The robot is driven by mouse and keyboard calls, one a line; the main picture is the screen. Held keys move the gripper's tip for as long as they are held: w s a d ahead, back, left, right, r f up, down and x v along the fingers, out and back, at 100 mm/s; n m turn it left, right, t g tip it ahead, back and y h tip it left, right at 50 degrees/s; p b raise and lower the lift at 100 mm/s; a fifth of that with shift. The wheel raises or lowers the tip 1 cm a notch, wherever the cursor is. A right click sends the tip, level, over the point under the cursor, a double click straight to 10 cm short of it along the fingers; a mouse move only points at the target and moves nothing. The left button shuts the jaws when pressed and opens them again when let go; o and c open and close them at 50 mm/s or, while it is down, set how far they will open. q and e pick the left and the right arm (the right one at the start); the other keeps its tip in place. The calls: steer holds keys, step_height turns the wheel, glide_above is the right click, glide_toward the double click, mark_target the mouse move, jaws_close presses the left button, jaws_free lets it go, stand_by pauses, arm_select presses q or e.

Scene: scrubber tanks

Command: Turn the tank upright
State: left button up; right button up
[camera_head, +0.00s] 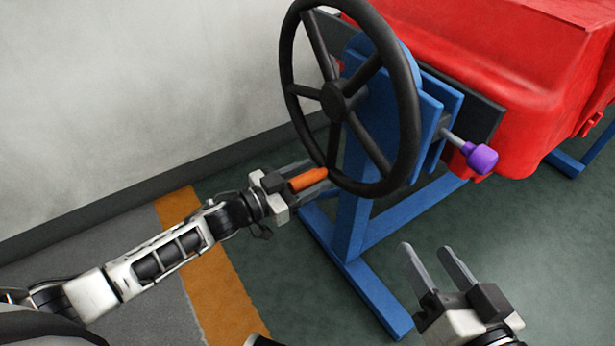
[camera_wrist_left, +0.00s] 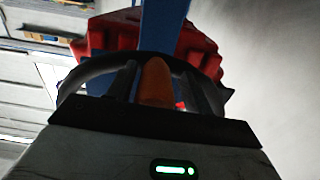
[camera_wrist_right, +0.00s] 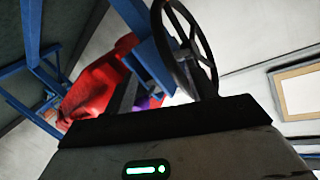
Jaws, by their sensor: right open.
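The red tank (camera_head: 480,75) hangs in a blue stand (camera_head: 350,225) at the upper right and looks tilted; its far part is cut off. A black handwheel (camera_head: 334,101) is mounted on the stand's near side. An orange handle (camera_head: 309,179) projects from the wheel's lower rim. My left gripper (camera_head: 322,174) is open around this handle, one finger on each side; the handle also shows between the fingers in the left wrist view (camera_wrist_left: 156,82). A purple knob (camera_head: 481,157) on a grey rod sticks out right of the wheel. My right gripper (camera_head: 424,250) is open and empty, below the knob.
A pale wall (camera_head: 140,90) with a dark skirting stands at the left. An orange stripe (camera_head: 205,270) runs along the floor. The stand's blue foot (camera_head: 375,300) extends forward between my grippers. The green floor right of it looks clear.

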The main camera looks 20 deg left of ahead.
arm_select(q)
steer(key=shift+s, duration=0.1)
arm_select(e)
steer(key=shift+r, duration=0.15)
arm_select(q)
steer(key=shift+s, duration=0.15)
steer(key=p+v, duration=0.2)
steer(key=v, duration=0.4)
steer(key=shift+s+a, duration=0.2)
steer(key=shift+s, duration=0.05)
steer(key=p, duration=0.2)
glide_toward(290, 187)
steer(key=v, duration=0.2)
arm_select(e)
steer(key=shift+s+d+f+n+g+h, duration=0.2)
steer(key=shift+d+f+n+g+h, duration=0.3)
steer(key=shift+d+f+n+h, duration=0.15)
arm_select(q)
steer(key=shift+w, duration=0.1)
